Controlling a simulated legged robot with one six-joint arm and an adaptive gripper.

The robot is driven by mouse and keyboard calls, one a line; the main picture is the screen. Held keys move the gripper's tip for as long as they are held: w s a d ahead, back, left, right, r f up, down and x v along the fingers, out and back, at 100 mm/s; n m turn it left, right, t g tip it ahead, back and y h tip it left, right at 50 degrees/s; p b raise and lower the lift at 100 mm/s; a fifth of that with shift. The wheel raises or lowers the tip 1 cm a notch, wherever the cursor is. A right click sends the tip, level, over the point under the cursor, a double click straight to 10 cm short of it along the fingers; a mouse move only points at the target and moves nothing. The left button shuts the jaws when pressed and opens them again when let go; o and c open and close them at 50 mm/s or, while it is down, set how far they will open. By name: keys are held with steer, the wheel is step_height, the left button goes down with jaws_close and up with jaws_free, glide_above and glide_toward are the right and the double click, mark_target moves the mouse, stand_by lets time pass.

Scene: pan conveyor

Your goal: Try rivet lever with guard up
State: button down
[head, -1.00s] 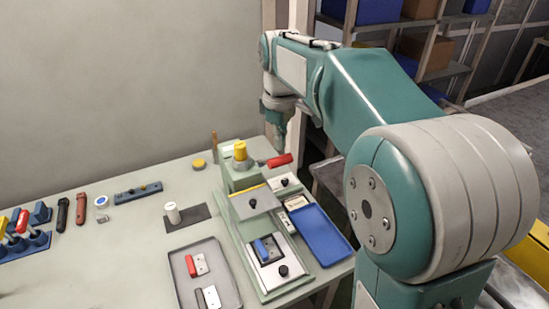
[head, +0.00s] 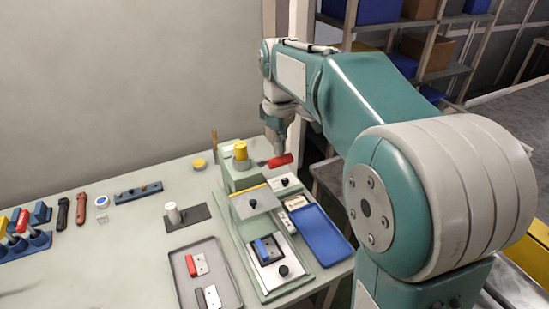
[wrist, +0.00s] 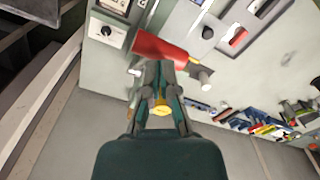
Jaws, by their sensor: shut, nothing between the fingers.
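The rivet press (head: 240,180) stands on the table, with a yellow cap on its column. Its lever has a red handle (head: 281,160) sticking out to the right; the handle also shows in the wrist view (wrist: 158,46). A grey plate with a yellow edge (head: 256,203), seemingly the guard, sits above the press bed; its exact position is hard to tell. My gripper (head: 279,152) is shut and empty, close to the red handle. In the wrist view, its fingertips (wrist: 160,66) are at the handle's edge; contact is unclear.
A blue tray (head: 319,236) lies right of the press. A white cylinder (head: 173,212) stands on a dark mat. Tools lie farther left. The wall is behind the table.

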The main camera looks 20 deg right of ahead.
steer(key=shift+f, duration=1.2)
stand_by(1.5)
steer(key=shift+r, duration=0.1)
steer(key=shift+r, duration=4.45)
